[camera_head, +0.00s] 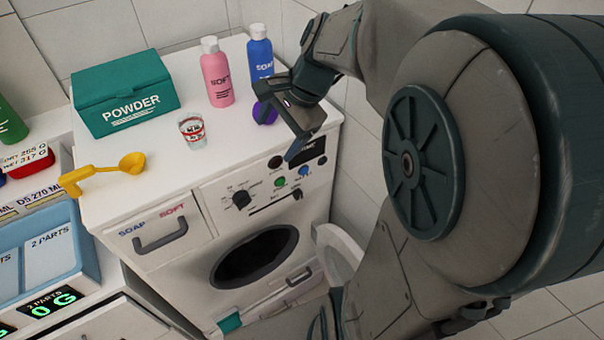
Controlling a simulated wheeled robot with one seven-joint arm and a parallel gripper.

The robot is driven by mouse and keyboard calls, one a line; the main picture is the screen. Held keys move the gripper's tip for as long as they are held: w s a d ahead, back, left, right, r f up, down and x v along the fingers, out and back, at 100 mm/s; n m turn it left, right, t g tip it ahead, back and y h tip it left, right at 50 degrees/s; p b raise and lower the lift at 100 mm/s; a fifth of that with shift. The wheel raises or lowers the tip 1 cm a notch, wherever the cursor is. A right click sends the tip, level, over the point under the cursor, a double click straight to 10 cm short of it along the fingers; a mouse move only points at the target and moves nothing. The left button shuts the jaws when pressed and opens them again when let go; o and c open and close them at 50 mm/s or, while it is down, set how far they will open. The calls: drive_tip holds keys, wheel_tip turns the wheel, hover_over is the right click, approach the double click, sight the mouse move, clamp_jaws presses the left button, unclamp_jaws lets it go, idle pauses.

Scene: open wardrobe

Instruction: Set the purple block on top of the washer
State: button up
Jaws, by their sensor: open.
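The white washer (150,195) fills the left and middle of the view, with its top surface, control panel and round dark door opening showing. A small purple object (264,113), which looks like the purple block, is at the right part of the washer's top, below the blue bottle. My gripper (276,122) is open right beside it, at the right edge of the washer. The gripper hides part of the purple object. I cannot tell whether the fingers touch it.
A teal powder box (125,95), a pink bottle (217,75), a blue bottle (260,55), a small cup (193,132) and a yellow scoop (100,174) stand or lie on the washer top. A scale (40,302) and blue tray (88,258) are at left. The front middle of the top is clear.

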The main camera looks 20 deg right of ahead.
drive_tip(key=s+f+n+h, duration=0.2)
drive_tip(key=s+n+h, duration=0.2)
drive_tip(key=s+n, duration=0.8)
drive_tip(key=shift+s+d+f+n+t, duration=0.2)
drive_tip(key=shift+d+n+t, duration=0.1)
drive_tip(key=shift+n, duration=0.8)
drive_tip(key=shift+c, duration=0.4)
